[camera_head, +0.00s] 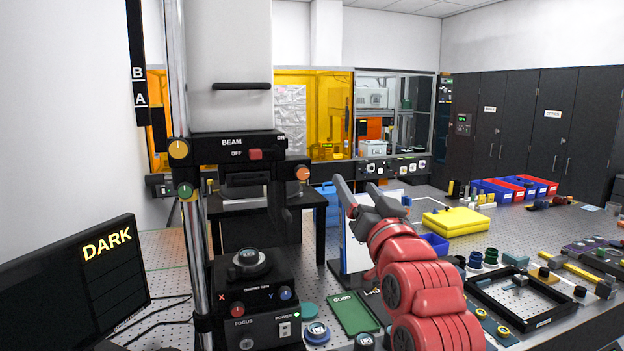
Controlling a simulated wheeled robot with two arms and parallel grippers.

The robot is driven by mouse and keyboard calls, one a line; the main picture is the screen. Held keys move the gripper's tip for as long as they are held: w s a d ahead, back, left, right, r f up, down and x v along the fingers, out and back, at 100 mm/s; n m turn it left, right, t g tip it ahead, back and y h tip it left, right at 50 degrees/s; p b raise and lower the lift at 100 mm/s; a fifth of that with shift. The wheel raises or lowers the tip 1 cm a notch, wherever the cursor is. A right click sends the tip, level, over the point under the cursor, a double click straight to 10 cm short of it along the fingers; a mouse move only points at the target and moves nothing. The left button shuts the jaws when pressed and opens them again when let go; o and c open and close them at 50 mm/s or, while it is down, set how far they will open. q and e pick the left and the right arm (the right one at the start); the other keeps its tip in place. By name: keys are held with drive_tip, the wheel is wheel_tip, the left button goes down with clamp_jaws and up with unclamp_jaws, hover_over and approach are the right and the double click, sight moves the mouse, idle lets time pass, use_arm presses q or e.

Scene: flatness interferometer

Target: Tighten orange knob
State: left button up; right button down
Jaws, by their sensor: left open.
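An orange knob (304,173) sits on the right side of the black interferometer head (235,148), under the beam panel. My left gripper (356,186), with grey fingers on a red arm, is to the right of the orange knob and apart from it in the picture. Its fingers are spread and hold nothing visible. The fingers point up and away from me. My right gripper is not in view.
An amber knob (179,149) and a green knob (185,191) sit on the metal column (178,80). A monitor (80,285) reading DARK stands at the left. A green GOOD mat (354,313) and black tray (512,325) lie on the perforated bench.

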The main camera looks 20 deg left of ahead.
use_arm(q)
drive_tip(key=s+a+n+g, duration=0.3)
drive_tip(key=s+g, duration=0.1)
drive_tip(key=p, duration=0.6)
approach(303, 174)
drive_tip(key=x, duration=0.8)
drive_tip(key=shift+w+a, duration=0.25)
drive_tip(key=shift+w, duration=0.15)
drive_tip(key=shift+f, duration=0.1)
clamp_jaws()
